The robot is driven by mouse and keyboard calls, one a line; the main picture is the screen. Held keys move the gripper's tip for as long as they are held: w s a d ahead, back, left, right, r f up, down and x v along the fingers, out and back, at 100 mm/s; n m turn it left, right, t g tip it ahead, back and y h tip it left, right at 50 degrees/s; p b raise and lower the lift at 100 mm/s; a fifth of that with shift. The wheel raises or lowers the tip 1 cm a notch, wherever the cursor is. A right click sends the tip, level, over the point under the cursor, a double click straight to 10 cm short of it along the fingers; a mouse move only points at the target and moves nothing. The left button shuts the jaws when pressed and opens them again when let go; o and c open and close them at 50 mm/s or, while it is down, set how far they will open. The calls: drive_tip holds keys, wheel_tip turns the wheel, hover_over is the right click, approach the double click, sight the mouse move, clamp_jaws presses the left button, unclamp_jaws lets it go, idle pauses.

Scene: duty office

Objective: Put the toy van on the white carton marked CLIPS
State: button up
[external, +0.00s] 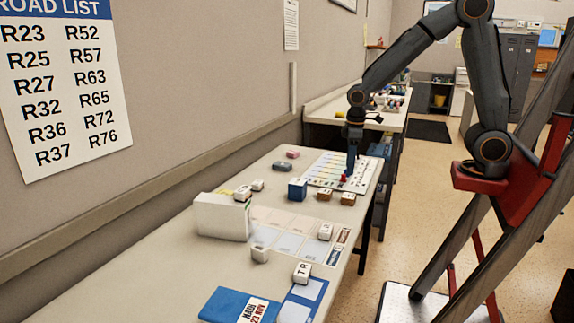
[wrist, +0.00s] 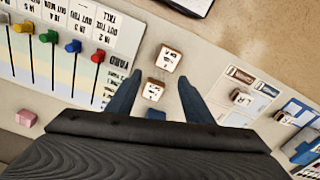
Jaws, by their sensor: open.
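No toy van can be identified with certainty; a small dark grey rounded object (external: 281,166) on the table's far left may be it. A white carton (external: 222,215) stands near the table's wall side in the external view; no CLIPS marking is readable on it. My gripper (external: 351,170) points down over the far right part of the table, by the ruled board. In the wrist view my gripper (wrist: 159,76) is open and empty, above two brown blocks with white lettered tops, one nearer (wrist: 153,89) and one farther (wrist: 168,57).
The ruled board (external: 358,182) carries coloured pegs, including a red one (wrist: 97,56). A blue box (external: 297,189), a pink block (external: 292,154) and several white lettered cubes stand about. A blue folder (external: 225,306) lies at the near end. The wall bounds the left.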

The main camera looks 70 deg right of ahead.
drive_tip(key=s+d+f+m, duration=0.1)
drive_tip(key=s+d+f, duration=0.1)
drive_tip(key=s, duration=0.4)
drive_tip(key=s+d+f+m, duration=0.2)
drive_tip(key=s, duration=0.4)
drive_tip(key=shift+s, duration=0.25)
